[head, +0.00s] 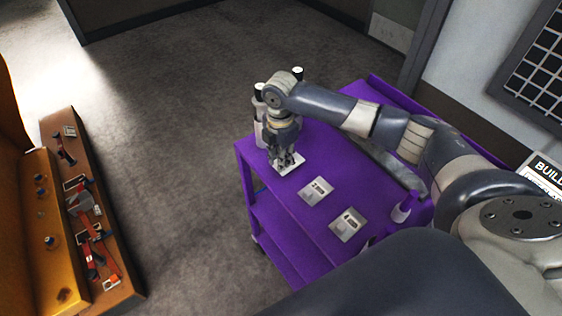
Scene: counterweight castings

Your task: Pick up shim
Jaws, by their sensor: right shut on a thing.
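My right gripper (287,158) is over the far left end of the purple cart's top (290,190). It points down at a small pale plate with a shim-like look (288,168), and its fingers are shut at that plate. The fingers hide part of what they hold, so I cannot tell whether it is clear of the cart top. Two similar pale plates, each with a dark slot, lie on the cart nearer to me: one in the middle (316,191) and one closer (346,224). My left gripper is not in view.
A brown bench with red tools (100,250) is at the left. Open grey floor (180,150) lies between.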

